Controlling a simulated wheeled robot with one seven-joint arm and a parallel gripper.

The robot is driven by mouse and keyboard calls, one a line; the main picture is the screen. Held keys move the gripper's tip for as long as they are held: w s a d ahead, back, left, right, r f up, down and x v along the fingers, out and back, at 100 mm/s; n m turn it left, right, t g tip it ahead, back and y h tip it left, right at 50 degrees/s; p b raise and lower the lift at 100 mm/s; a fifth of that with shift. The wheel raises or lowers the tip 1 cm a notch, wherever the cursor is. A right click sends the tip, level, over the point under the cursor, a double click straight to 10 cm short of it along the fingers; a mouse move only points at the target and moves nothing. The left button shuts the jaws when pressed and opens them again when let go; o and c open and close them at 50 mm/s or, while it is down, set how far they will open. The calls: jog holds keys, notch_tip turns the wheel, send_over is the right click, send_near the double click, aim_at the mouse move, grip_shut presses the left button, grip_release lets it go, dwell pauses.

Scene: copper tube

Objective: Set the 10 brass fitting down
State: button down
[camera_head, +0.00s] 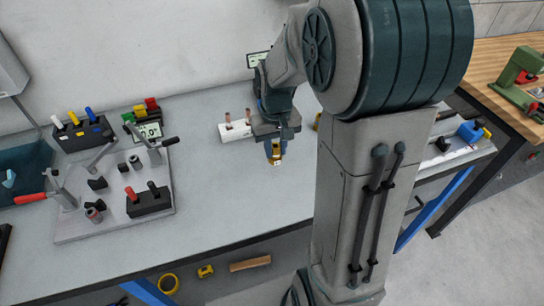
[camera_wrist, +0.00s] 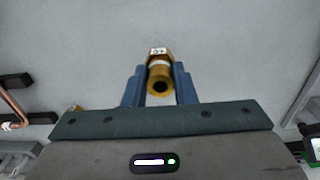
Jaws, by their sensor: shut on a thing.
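The brass fitting (camera_head: 276,158) is at the tip of my gripper (camera_head: 273,144), over the grey workbench (camera_head: 225,205). In the wrist view the brass fitting (camera_wrist: 159,84) sits between the two blue fingers of my gripper (camera_wrist: 160,76), which is shut on it. Its round open end faces the camera, and a white label reading 10 shows upside down at its far end. I cannot tell whether the fitting touches the bench or hangs just above it.
A white block with upright copper tubes (camera_head: 236,128) stands behind and left of my gripper. A clamp plate (camera_head: 110,222) with toggle clamps and black blocks lies at the left. A black rack (camera_head: 82,136) with coloured handles stands behind it. The bench in front of the fitting is clear.

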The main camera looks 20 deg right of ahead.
aim_at(272, 160)
jog(key=shift+a+f, duration=0.15)
jog(key=shift+a, duration=0.2)
jog(key=shift+f, duration=2.05)
jog(key=shift+f, duration=0.15)
jog(key=c, duration=1.2)
grip_release()
